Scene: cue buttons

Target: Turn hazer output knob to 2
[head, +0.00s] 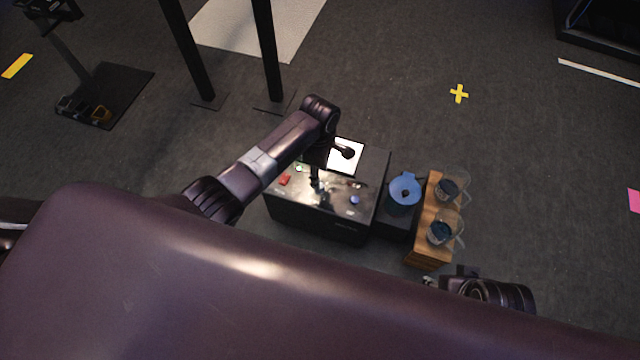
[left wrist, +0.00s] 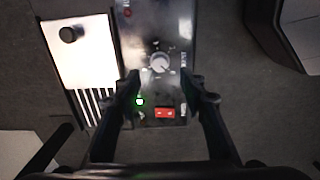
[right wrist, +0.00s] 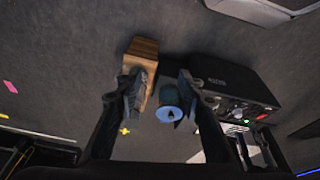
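The hazer (head: 318,222) is a black box with a control panel on top, below my left arm in the head view. Its pale grey round output knob (left wrist: 160,63) shows in the left wrist view, ahead of the fingertips; its exact setting is too small to read. A red rocker switch (left wrist: 165,112) and a lit green lamp (left wrist: 140,101) lie nearer, between the fingers. My left gripper (left wrist: 168,92) is open and empty over the panel, apart from the knob. In the head view it partly covers the panel. My right gripper (right wrist: 160,88) is open and empty.
A white plate with a black knob (left wrist: 68,34) lies beside the panel. A blue round part (head: 404,191) on a black base and a wooden block (head: 428,258) with two glass jugs stand right of the hazer. Black posts rise behind.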

